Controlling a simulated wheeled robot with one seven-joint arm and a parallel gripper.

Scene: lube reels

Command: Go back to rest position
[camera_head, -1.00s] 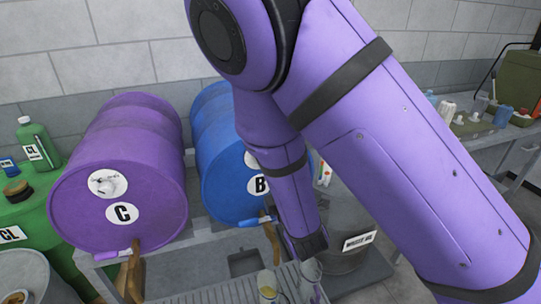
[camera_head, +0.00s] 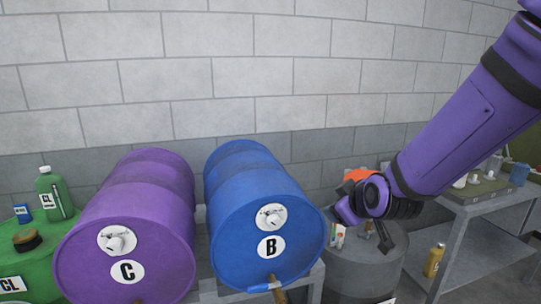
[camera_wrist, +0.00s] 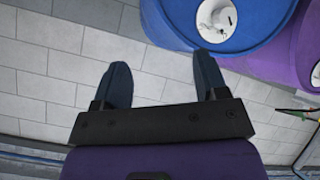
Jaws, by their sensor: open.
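My purple arm reaches in from the upper right in the head view. My gripper hangs at its end in front of the grey drum, small and partly hidden by the wrist. In the wrist view my gripper (camera_wrist: 162,85) shows two dark fingers spread wide apart with nothing between them. The purple drum C (camera_head: 130,220) lies farther left. Both drums also show at the top right of the wrist view.
A green drum (camera_head: 75,232) stands at far left with a green bottle (camera_head: 55,195) on it. A grey drum (camera_head: 365,265) stands below my wrist. A metal side table (camera_head: 490,207) on the right holds small containers, with a yellow bottle (camera_head: 434,260) on its lower shelf.

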